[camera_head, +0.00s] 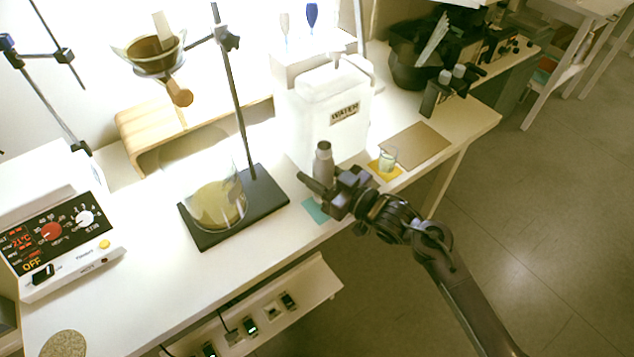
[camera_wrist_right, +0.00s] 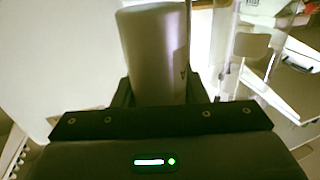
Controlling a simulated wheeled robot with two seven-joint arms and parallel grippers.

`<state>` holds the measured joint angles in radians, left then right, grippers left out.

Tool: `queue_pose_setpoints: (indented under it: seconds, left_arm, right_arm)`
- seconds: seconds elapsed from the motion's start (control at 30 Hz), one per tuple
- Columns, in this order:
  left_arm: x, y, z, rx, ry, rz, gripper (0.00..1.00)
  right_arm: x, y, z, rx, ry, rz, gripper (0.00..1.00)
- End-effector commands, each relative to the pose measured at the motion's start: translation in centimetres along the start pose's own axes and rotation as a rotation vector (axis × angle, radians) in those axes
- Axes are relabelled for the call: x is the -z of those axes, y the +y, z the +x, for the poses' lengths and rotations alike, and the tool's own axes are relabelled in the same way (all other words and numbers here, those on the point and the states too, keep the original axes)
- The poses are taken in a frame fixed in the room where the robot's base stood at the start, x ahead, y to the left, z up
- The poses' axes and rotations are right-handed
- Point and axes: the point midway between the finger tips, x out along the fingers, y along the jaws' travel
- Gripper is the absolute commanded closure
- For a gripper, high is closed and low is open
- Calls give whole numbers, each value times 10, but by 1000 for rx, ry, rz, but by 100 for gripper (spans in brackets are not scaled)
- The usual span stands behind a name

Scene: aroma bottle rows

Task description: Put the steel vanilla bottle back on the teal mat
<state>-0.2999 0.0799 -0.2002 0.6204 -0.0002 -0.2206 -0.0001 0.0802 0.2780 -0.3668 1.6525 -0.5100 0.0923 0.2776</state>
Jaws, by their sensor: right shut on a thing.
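The steel vanilla bottle (camera_head: 323,160) is a grey metal bottle with a dark cap, upright at the front of the bench. My right gripper (camera_head: 322,187) is shut around its lower body. In the right wrist view the bottle (camera_wrist_right: 156,55) stands between the fingers of the right gripper (camera_wrist_right: 160,95), with a bit of dark lettering at its right edge. The teal mat (camera_head: 316,210) shows just below and in front of the gripper, partly hidden by it. I cannot tell whether the bottle's base touches the mat. My left gripper is not in view.
A white water container (camera_head: 335,105) stands close behind the bottle. A black stand base with a glass beaker (camera_head: 216,195) is to the left. A small glass jar (camera_head: 388,158) on a yellow mat (camera_head: 385,172) and a brown board (camera_head: 415,145) are to the right. The bench's front edge is near.

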Motion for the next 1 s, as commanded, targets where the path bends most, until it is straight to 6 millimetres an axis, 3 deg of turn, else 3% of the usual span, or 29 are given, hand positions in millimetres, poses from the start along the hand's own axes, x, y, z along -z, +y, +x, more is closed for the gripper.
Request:
queue_pose_setpoints:
  seconds: [0.2,0.63,0.67,0.7,0.8,1.0]
  left_arm:
    - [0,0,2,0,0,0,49]
    - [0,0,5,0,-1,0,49]
    - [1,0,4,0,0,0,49]
    - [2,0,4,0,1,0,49]
    - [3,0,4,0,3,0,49]
    - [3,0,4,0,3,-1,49]
  right_arm:
    - [-31,0,0,-1,0,2,90]
    - [-38,0,0,0,1,0,90]
    - [-37,0,0,0,0,1,58]
    - [-37,0,0,0,0,1,52]
    - [-37,0,0,0,-1,1,40]
    - [-37,0,0,0,-1,1,40]
